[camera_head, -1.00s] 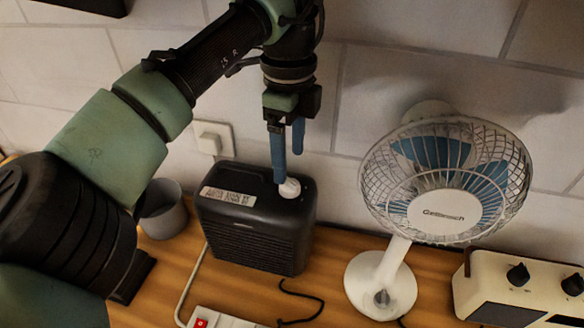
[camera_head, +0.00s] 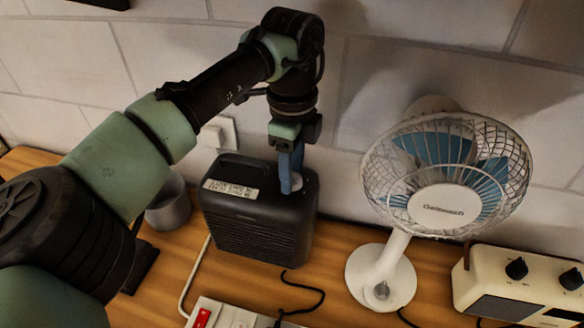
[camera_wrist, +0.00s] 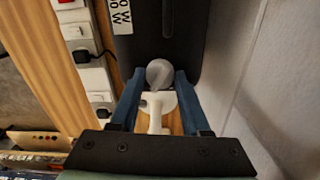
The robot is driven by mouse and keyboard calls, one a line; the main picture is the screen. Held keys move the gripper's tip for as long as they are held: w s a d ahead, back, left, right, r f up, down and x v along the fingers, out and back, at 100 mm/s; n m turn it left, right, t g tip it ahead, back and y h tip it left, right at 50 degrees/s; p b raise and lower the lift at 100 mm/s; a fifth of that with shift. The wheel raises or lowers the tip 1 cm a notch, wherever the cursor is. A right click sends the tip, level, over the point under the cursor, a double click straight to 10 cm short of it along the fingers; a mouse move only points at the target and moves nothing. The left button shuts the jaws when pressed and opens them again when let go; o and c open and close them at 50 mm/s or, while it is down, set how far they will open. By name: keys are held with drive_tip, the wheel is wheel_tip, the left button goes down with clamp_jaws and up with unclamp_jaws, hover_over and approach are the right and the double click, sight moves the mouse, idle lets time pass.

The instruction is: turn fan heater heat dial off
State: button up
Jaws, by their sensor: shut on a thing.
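The fan heater (camera_head: 250,225) is a black box with a slatted front and a pale label on top. It stands upright on the wooden bench, and its dark top shows in the wrist view (camera_wrist: 188,35). Its heat dial is a round grey-white knob (camera_wrist: 160,73) at the right end of the top, mostly hidden by a finger in the head view. My gripper (camera_head: 291,184) points straight down with its blue fingers at the dial. In the wrist view my gripper (camera_wrist: 158,78) has one finger on each side of the knob, shut on it. The dial's marking cannot be read.
A white desk fan (camera_head: 382,277) stands right of the heater, with a cream box with black knobs (camera_head: 500,285) beyond. A grey cup (camera_head: 170,210) is to the left. A power strip (camera_head: 225,318) and cables lie in front. The tiled wall (camera_head: 345,190) is close behind.

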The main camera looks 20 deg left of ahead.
clamp_jaws()
drive_tip(key=shift+r+n+p, duration=0.1)
drive_tip(key=shift+n+p, duration=0.2)
drive_tip(key=shift+p, duration=0.15)
drive_tip(key=n+p, duration=0.3)
drive_tip(key=shift+r+n+p, duration=0.1)
drive_tip(key=shift+n+p, duration=0.2)
drive_tip(key=shift+p, duration=0.05)
drive_tip(key=n+p, duration=0.5)
drive_tip(key=n, duration=0.1)
drive_tip(key=n+p, duration=0.5)
drive_tip(key=n, duration=0.1)
drive_tip(key=shift+n, duration=0.4)
drive_tip(key=n+p, duration=0.3)
drive_tip(key=n, duration=0.2)
drive_tip(key=shift+n, duration=0.3)
drive_tip(key=shift+w, duration=0.1)
